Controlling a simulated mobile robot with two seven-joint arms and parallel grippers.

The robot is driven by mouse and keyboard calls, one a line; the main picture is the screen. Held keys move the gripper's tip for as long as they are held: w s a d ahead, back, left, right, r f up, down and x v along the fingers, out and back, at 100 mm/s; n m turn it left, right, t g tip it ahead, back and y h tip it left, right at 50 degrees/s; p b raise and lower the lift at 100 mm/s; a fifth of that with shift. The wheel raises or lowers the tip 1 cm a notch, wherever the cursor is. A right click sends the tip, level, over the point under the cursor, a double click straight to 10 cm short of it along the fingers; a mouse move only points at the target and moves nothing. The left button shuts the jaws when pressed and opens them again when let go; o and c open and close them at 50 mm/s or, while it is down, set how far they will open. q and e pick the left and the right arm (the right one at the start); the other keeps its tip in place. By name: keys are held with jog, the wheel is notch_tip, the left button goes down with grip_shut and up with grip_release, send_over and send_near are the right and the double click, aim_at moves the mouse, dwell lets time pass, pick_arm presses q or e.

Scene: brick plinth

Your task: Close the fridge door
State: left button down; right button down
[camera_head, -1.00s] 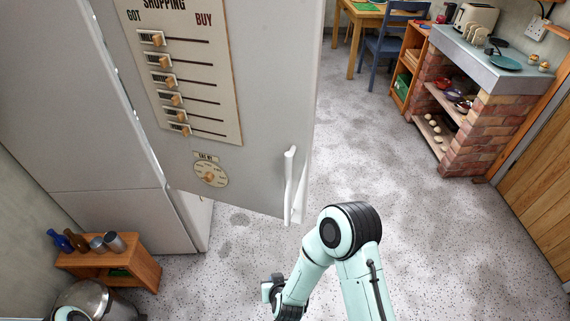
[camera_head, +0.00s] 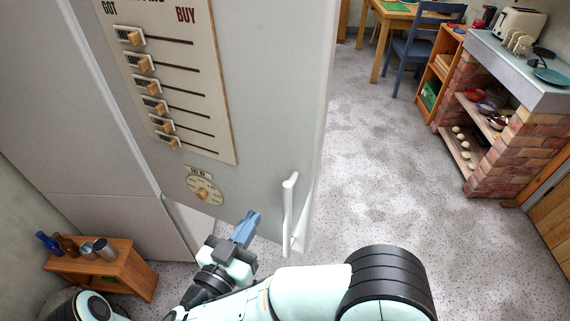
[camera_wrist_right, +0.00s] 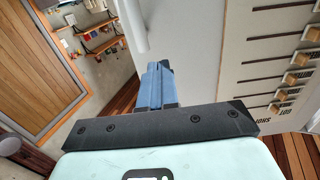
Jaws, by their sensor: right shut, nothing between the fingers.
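The fridge door (camera_head: 265,110) stands open, swung away from the fridge body (camera_head: 80,120) on the left. Its grey outer face shows, with a white upright handle (camera_head: 289,215) near its free edge. My right gripper (camera_head: 249,222) is shut and empty, its blue fingers in front of the door's lower part, left of the handle. In the right wrist view the shut fingers (camera_wrist_right: 156,80) point along the door face (camera_wrist_right: 190,40), with the handle (camera_wrist_right: 131,22) beyond and to the left. I cannot tell whether they touch the door. My left gripper is not in view.
A shopping board (camera_head: 175,85) and a round dial (camera_head: 203,190) are on the door. A low wooden shelf (camera_head: 100,267) with bottles and cups stands at lower left. A brick plinth (camera_head: 500,165) and a blue chair (camera_head: 425,45) are at right; the floor (camera_head: 400,170) between is clear.

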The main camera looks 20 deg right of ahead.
aim_at(284, 166)
jog(key=p+x, duration=0.2)
jog(key=x, duration=1.1)
jog(key=shift+w+d+r, duration=0.1)
jog(key=shift+w+d, duration=0.05)
jog(key=shift+w, duration=0.05)
